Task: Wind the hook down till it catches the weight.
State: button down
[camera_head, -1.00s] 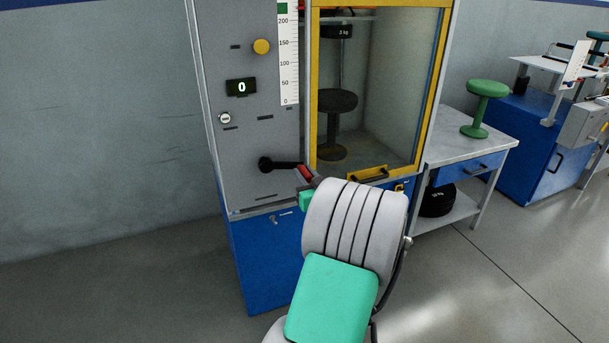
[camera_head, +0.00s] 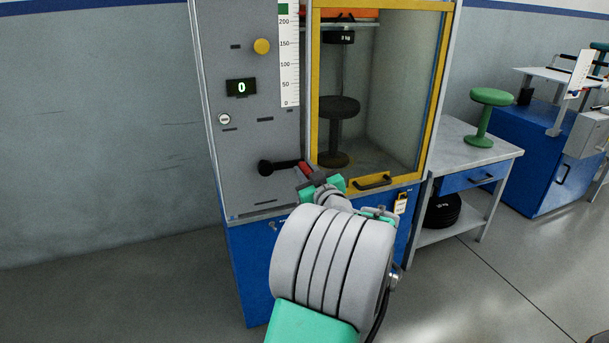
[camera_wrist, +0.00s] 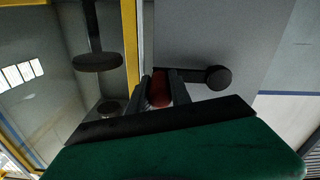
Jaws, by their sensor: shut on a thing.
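A crank on the cabinet's grey front panel has a black hub (camera_head: 265,167), an arm pointing right and a red grip (camera_head: 306,170). My gripper (camera_head: 310,176) is shut on the red grip, which also shows between its fingers in the wrist view (camera_wrist: 159,90). A black weight (camera_head: 341,37) with a white kg label is high inside the yellow-framed chamber, just under a shelf-like plate. A rod runs below it towards a black stool (camera_head: 337,107) on the chamber floor. I cannot make out the hook. The display (camera_head: 241,87) reads 0.
A bench (camera_head: 455,142) with a green stool (camera_head: 485,115) stands to the right. Floor at left is clear.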

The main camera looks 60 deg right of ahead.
jog(key=c, duration=1.5)
grip_release()
jog(key=shift+d+r, duration=0.1)
jog(key=shift+r, duration=0.4)
jog(key=o, duration=0.3)
jog(key=shift+f, duration=0.3)
jog(key=v, duration=0.8)
jog(key=shift+p, duration=0.35)
